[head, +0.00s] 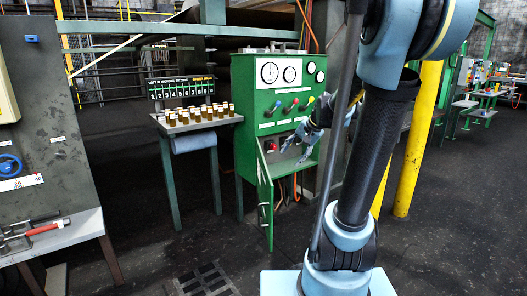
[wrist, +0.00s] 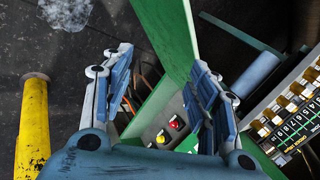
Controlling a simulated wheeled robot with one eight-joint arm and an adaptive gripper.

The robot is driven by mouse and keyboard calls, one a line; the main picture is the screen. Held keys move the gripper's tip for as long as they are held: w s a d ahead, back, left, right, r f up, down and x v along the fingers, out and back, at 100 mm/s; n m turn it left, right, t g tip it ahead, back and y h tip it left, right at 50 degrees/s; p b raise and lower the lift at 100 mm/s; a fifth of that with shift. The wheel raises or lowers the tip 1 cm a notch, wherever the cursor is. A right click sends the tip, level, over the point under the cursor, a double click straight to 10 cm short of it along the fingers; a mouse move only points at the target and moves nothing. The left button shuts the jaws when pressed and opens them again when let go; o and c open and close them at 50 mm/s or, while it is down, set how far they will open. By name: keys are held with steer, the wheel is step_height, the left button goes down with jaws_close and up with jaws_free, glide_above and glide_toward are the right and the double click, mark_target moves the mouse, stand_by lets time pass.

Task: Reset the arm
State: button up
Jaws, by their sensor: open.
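My gripper (head: 296,147) is in front of the lower part of the green control cabinet (head: 243,100) in the head view, its fingers pointing left and down. In the wrist view the two fingers of my gripper (wrist: 158,60) stand wide apart with nothing between them that they hold. Between and beyond them are the cabinet's green door (wrist: 165,40), a red button (wrist: 177,122) and a yellow button (wrist: 162,137). The door (head: 265,205) hangs open below the panel in the head view. Whether the gripper touches the cabinet cannot be told.
Left of the cabinet, a small table (head: 175,126) holds several amber bottles beneath a numbered black sign (head: 181,87). A yellow post (head: 418,140) stands at right. A bench (head: 50,240) with a red-handled tool is at far left. Dark floor between them is mostly free.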

steer(key=s+d+f+n+h, duration=0.1)
steer(key=s+d+f+n, duration=0.1)
steer(key=s, duration=0.6)
steer(key=s+d+f+n+g+h, duration=0.1)
steer(key=s+d+f+n+h, duration=0.1)
steer(key=s+f, duration=0.3)
steer(key=s+d+f+n+g+h, duration=0.1)
steer(key=s+d+f+n+h, duration=0.1)
steer(key=s, duration=1)
step_height(320, 180, down, 2)
steer(key=shift+s+d+f+n, duration=0.2)
steer(key=shift+s+d+n, duration=0.1)
steer(key=shift+s+d, duration=0.15)
steer(key=shift+w, duration=0.1)
steer(key=shift+w+f, duration=0.2)
steer(key=shift+w, duration=0.25)
